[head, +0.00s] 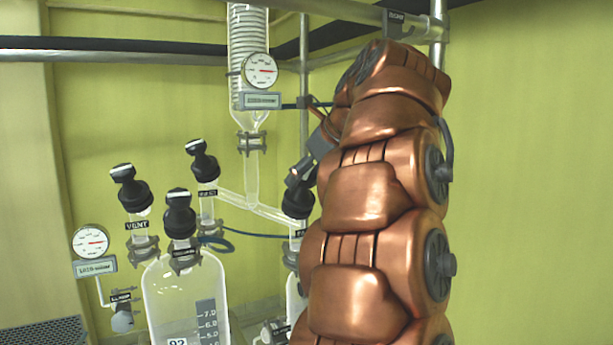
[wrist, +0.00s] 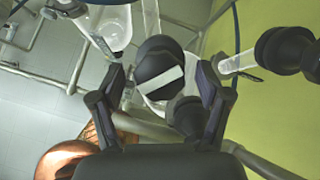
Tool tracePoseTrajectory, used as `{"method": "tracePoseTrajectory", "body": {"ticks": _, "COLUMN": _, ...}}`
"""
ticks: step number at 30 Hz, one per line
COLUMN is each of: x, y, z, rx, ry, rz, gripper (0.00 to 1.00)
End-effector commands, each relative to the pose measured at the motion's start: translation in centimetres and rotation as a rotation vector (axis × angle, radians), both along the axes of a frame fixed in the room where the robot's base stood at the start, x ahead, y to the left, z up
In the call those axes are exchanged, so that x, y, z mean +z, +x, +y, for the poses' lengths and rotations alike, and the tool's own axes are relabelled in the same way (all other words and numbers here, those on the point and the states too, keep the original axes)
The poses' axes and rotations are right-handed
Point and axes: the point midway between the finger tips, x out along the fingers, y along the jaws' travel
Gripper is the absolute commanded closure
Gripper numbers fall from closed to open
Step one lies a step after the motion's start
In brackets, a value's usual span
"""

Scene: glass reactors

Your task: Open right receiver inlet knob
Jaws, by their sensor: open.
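The black knob (head: 297,203) at the right end of the slanted glass tube appears to be the right receiver inlet knob. My arm partly hides it in the head view. In the wrist view a round black knob (wrist: 160,68) with a white stripe across its face lies between my fingers. My gripper (head: 301,174) is just above the knob in the head view. It also shows in the wrist view (wrist: 161,84), open, with one finger on each side of the knob. I cannot tell whether either finger touches it.
Other black knobs stand to the left: one on the tube's left end (head: 203,161), one marked VENT (head: 130,188), and one on a glass vessel (head: 180,214). A glass column (head: 250,60) with a gauge (head: 261,71) hangs behind. Metal rails (head: 305,80) frame the setup.

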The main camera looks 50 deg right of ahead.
Motion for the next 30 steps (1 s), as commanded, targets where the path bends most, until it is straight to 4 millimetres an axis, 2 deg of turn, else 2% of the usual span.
{"method": "tracePoseTrajectory", "body": {"ticks": 10, "x": -0.37, "y": 0.33, "z": 0.02, "rx": 0.001, "ry": 0.001, "rz": 0.001, "gripper": 0.24}}
{"method": "tracePoseTrajectory", "body": {"ticks": 27, "x": -0.35, "y": 0.33, "z": 0.04, "rx": 0.002, "ry": 0.001, "rz": 0.001, "gripper": 0.82}}
{"method": "tracePoseTrajectory", "body": {"ticks": 30, "x": -0.35, "y": 0.32, "z": 0.05, "rx": 0.002, "ry": 0.001, "rz": 0.001, "gripper": 0.84}}
